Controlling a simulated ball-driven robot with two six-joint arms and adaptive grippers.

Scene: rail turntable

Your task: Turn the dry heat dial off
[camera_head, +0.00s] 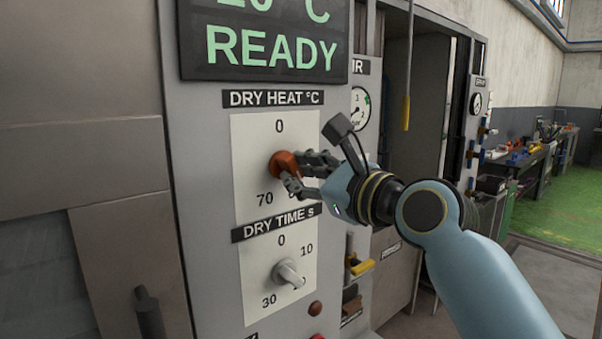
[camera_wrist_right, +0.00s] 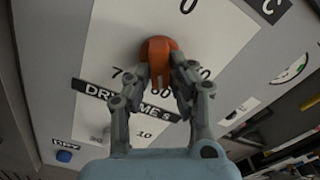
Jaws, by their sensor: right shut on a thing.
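The dry heat dial is an orange-red knob (camera_head: 284,164) on a white plate (camera_head: 252,140) under the label DRY HEAT °C (camera_head: 273,98). A 0 is printed above it and a 70 at its lower left; the numbers at its right are partly hidden by my fingers. My right gripper (camera_head: 305,172) reaches in from the right and is shut on the knob. In the right wrist view the orange knob (camera_wrist_right: 159,58) sits between the two fingertips (camera_wrist_right: 162,75). Where the dial points is hard to tell. My left gripper is not in view.
Below is the DRY TIME dial (camera_head: 288,273), a pale knob on its own white plate. A dark screen reading READY (camera_head: 268,48) is above. A round gauge (camera_head: 360,106) and a yellow handle (camera_head: 361,266) are to the right. A dark handle (camera_head: 149,313) stands at lower left.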

